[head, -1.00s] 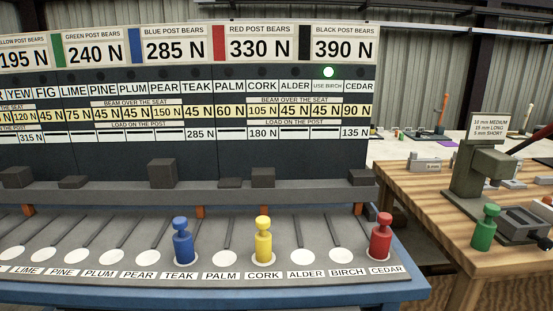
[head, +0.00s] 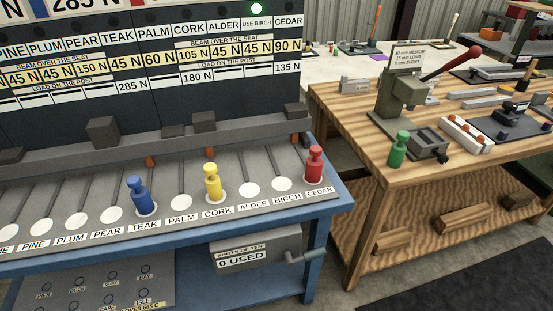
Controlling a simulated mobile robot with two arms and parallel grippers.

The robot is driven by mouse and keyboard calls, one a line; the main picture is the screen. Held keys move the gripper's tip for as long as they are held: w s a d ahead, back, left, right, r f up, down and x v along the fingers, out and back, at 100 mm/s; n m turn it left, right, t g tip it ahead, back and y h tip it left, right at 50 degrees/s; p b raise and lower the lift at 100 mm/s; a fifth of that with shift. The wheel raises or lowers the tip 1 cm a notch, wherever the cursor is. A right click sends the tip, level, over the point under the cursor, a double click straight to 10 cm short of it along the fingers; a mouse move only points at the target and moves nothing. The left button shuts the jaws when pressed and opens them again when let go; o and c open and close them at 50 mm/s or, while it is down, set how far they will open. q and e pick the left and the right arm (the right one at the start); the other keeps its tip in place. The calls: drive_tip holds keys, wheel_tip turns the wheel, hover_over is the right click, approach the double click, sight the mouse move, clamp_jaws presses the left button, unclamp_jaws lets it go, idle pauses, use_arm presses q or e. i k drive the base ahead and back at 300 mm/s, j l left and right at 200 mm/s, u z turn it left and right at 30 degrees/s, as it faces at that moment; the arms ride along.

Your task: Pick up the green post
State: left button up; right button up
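The green post (head: 398,149) stands upright on the wooden workbench (head: 350,125), near its front left edge. It is beside a grey-green press with a red-knobbed lever (head: 405,90) and a small grey vise (head: 428,145). On the blue test bench, a blue post (head: 140,196) stands at TEAK, a yellow post (head: 212,182) at CORK and a red post (head: 314,165) at CEDAR. Neither of my grippers is in view.
A gap separates the blue bench (head: 330,205) from the wooden workbench. A grey box reading "0 USED" (head: 255,250) with a crank hangs under the blue bench. A white-and-orange block holder (head: 466,135) lies right of the vise. A dark mat (head: 470,285) covers the floor at front right.

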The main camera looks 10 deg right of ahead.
sight(399, 150)
drive_tip(key=z, duration=1.25)
